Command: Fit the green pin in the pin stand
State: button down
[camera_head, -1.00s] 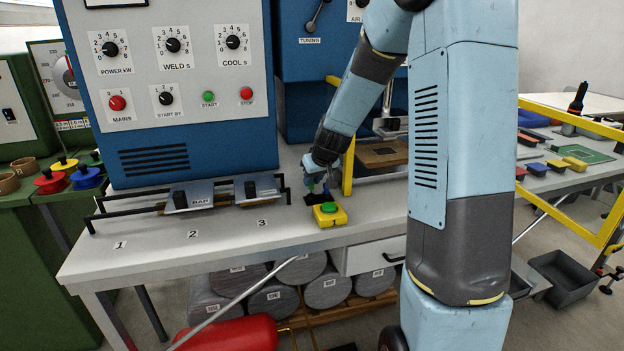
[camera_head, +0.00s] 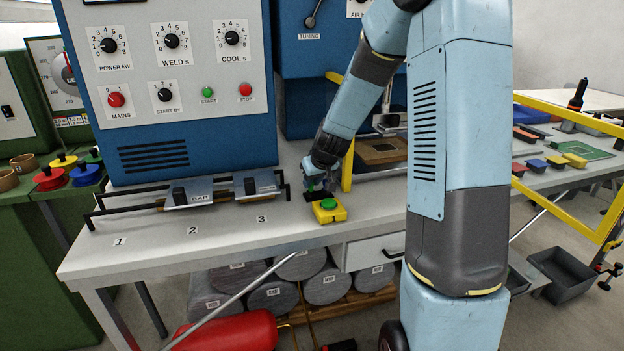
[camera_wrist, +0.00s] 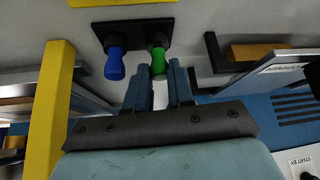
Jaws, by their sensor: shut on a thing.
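The green pin (camera_wrist: 158,64) is between the fingertips of my gripper (camera_wrist: 160,82) in the wrist view, and the jaws are shut on it. Its dark end meets the black pin stand (camera_wrist: 132,32) at the right-hand place. How deep it sits in the stand cannot be told. A blue pin (camera_wrist: 115,65) stands in the stand's left-hand place, close beside my gripper. In the head view my gripper (camera_head: 318,186) is low over the bench, just behind the yellow button box, and mostly hides the stand and pins.
A yellow box with a green button (camera_head: 328,211) sits right in front of the stand. A yellow post (camera_head: 348,168) rises close to the right of my gripper. The blue welder cabinet (camera_head: 170,80) is at the left. The bench front by the numbers (camera_head: 192,231) is clear.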

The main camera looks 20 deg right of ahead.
jog(key=shift+f, duration=0.15)
jog(key=c, duration=0.9)
grip_release()
jog(key=v, duration=1.3)
jog(key=s+r, duration=0.3)
jog(key=s, duration=0.6)
jog(key=s+a+r+m, duration=0.1)
jog(key=s+r, duration=0.2)
jog(key=s, duration=0.7)
jog(key=s+r+m+h, duration=0.1)
jog(key=s+r, duration=0.2)
jog(key=s, duration=0.7)
jog(key=shift+a+r+g, duration=0.3)
jog(key=shift+r+g, duration=0.05)
jog(key=shift+g, duration=0.05)
